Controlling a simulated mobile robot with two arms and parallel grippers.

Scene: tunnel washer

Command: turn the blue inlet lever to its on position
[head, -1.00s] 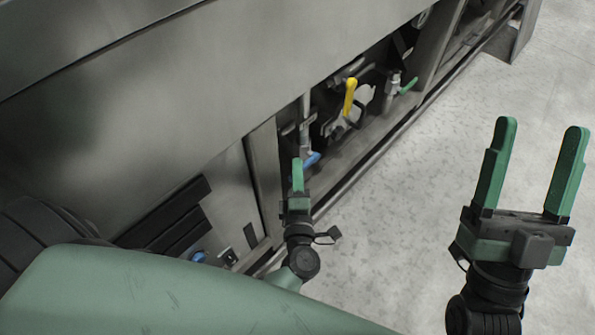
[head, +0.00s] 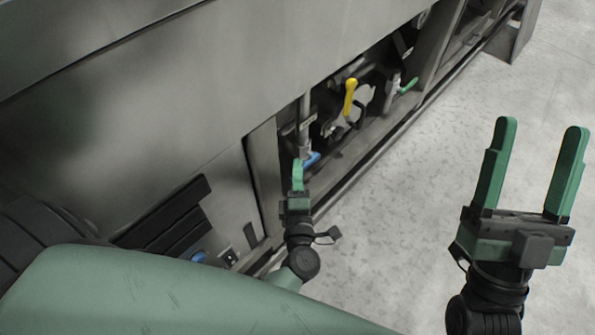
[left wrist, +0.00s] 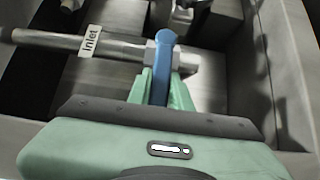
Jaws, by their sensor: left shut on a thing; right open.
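The blue inlet lever (head: 312,158) is in the open bay low on the machine's side, on a metal pipe (head: 304,115). In the left wrist view the lever (left wrist: 163,62) points towards my gripper, and the pipe beside it carries a label reading "Inlet" (left wrist: 90,41). My left gripper (head: 298,166) is at the lever. In the left wrist view my left gripper (left wrist: 162,88) has a finger on each side of the lever and is shut on it. My right gripper (head: 541,142) is open and empty over the floor at the right.
A yellow lever (head: 350,97) and a green lever (head: 409,86) sit further along the bay. The bay's lower frame rail (head: 372,146) runs close by my left gripper. The floor (head: 430,170) to the right is clear.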

